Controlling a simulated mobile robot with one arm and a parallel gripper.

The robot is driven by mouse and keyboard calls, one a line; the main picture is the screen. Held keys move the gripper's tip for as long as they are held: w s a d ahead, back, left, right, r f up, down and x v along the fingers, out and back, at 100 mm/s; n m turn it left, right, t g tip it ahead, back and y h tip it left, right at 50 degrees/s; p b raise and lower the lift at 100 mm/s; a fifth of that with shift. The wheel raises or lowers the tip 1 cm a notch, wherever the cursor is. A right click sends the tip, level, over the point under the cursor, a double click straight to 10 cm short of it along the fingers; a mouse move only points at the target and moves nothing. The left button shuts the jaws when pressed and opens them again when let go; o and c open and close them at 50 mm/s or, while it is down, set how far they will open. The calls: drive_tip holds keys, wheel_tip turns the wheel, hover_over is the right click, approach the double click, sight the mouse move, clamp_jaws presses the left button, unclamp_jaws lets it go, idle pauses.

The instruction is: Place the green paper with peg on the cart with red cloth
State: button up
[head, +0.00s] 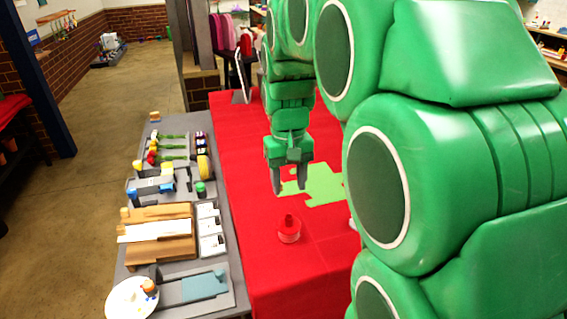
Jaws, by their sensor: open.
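The green paper (325,184) lies flat on the red cloth (235,165) of the long cart in the middle of the head view. It has a notched outline. I cannot make out a peg on it; my arm and gripper may hide part of the paper. My gripper (289,189) points down over the paper's left edge. I cannot tell how high the fingertips are above the cloth.
A red round object (289,230) with a knob stands on the cloth nearer to me. A grey table (226,215) along the cart's left side holds flowers, a wooden board (175,248), white trays (209,228) and a white plate (120,300).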

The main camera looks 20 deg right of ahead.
drive_tip(key=s+a+f, duration=0.1)
drive_tip(key=s+f, duration=0.1)
drive_tip(key=s, duration=1.1)
drive_tip(key=s+a+f+g, duration=0.1)
drive_tip(key=s, duration=1.2)
drive_tip(key=shift+s+a+f, duration=0.15)
drive_tip(key=shift+s+f, duration=0.1)
drive_tip(key=shift+f, duration=0.15)
drive_tip(key=shift+o, duration=0.4)
